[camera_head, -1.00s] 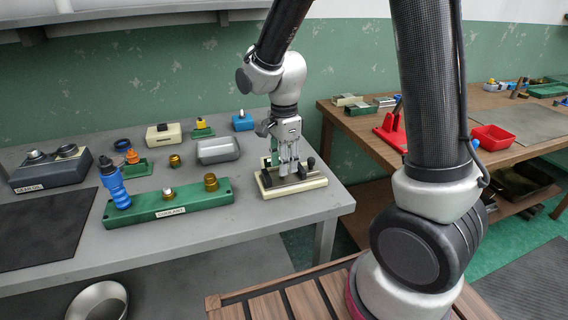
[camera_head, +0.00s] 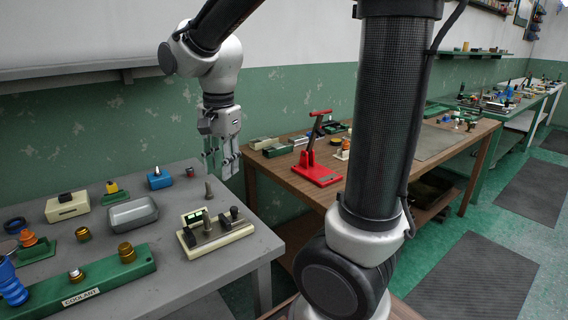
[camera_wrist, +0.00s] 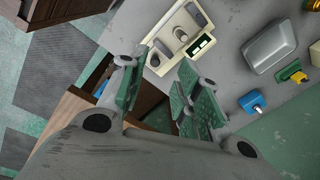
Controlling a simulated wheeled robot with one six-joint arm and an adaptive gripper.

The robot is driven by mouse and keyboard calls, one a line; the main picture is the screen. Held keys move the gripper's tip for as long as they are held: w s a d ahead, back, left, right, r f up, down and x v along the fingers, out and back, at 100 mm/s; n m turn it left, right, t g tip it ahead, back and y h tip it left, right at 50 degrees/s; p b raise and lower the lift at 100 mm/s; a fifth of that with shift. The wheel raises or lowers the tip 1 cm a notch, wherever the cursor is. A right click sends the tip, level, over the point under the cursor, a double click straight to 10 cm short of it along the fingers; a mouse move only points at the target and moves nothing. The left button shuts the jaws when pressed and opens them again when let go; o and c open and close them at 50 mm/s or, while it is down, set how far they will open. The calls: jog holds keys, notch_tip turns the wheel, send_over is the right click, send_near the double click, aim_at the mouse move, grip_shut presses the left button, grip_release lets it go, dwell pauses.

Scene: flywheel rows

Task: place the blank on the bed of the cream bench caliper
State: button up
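The cream bench caliper (camera_head: 238,234) stands near the right end of the grey table, with dark knobs and a small green display. A grey-brown upright piece, seemingly the blank (camera_head: 207,223), stands on its bed between the knobs. From above, a round silver-grey top (camera_wrist: 181,34) shows on the bed in the wrist view. My gripper (camera_head: 220,174) is above and behind the caliper, fingers spread and apart from it. The green finger pads (camera_wrist: 156,90) are well apart with nothing visible between them. Whether the blank sits flat is too small to tell.
A grey tray (camera_head: 133,213) and green coolant block (camera_head: 105,277) lie to the left. A red press-like tool (camera_head: 316,170) stands on the wooden bench (camera_head: 276,184) at right, across a gap.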

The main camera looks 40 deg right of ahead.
jog(key=s+d+r+n+t, duration=0.3)
jog(key=s+d+n, duration=0.7)
jog(key=s, duration=0.5)
jog(key=n, duration=0.2)
jog(key=shift+s+r+n, duration=0.25)
jog(key=shift+r+n, duration=0.05)
